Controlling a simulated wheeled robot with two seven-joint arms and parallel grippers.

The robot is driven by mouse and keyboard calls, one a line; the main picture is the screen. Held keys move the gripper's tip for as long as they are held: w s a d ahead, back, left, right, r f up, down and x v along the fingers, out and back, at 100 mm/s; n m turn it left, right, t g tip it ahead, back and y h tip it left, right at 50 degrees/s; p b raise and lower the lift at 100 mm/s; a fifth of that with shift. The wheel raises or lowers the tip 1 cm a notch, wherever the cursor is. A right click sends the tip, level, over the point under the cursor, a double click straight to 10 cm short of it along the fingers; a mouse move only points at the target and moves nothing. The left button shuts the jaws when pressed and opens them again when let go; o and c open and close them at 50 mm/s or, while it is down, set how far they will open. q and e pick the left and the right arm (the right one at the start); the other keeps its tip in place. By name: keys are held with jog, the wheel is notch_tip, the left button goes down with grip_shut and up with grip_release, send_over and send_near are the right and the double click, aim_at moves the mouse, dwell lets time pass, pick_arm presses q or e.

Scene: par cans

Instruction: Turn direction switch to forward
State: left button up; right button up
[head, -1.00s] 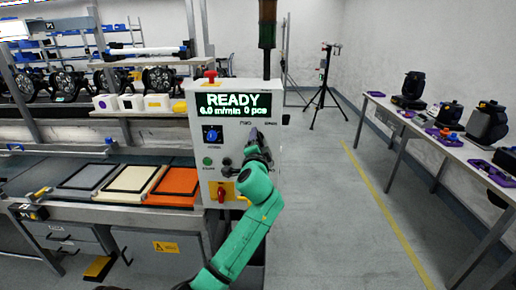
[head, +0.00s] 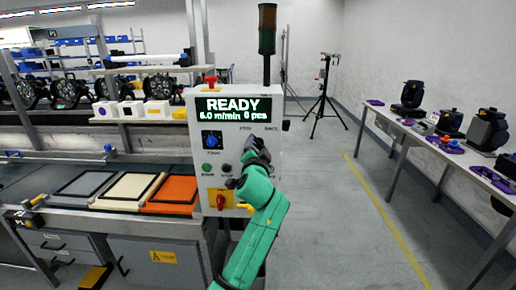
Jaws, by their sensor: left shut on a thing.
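The white control box (head: 272,169) stands in the middle of the head view with its panel facing me. Its display (head: 233,109) reads READY, 6.0 m/min, 0 pcs. My left gripper (head: 256,146) is at the right part of the panel, below small labels too blurred to read. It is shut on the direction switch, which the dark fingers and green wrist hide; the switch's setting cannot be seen. The fingers look tilted, leaning up and left. My right gripper is out of view.
A blue dial (head: 212,140), a green button (head: 206,169) and a red switch on a yellow plate (head: 221,200) sit left of my gripper. A red button (head: 210,80) tops the box beside the signal tower (head: 267,30).

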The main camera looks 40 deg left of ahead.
pick_arm(q)
jog(key=o, duration=1.4)
jog(key=b+v, duration=0.3)
jog(key=v, duration=1.1)
jog(key=shift+s+d, duration=0.2)
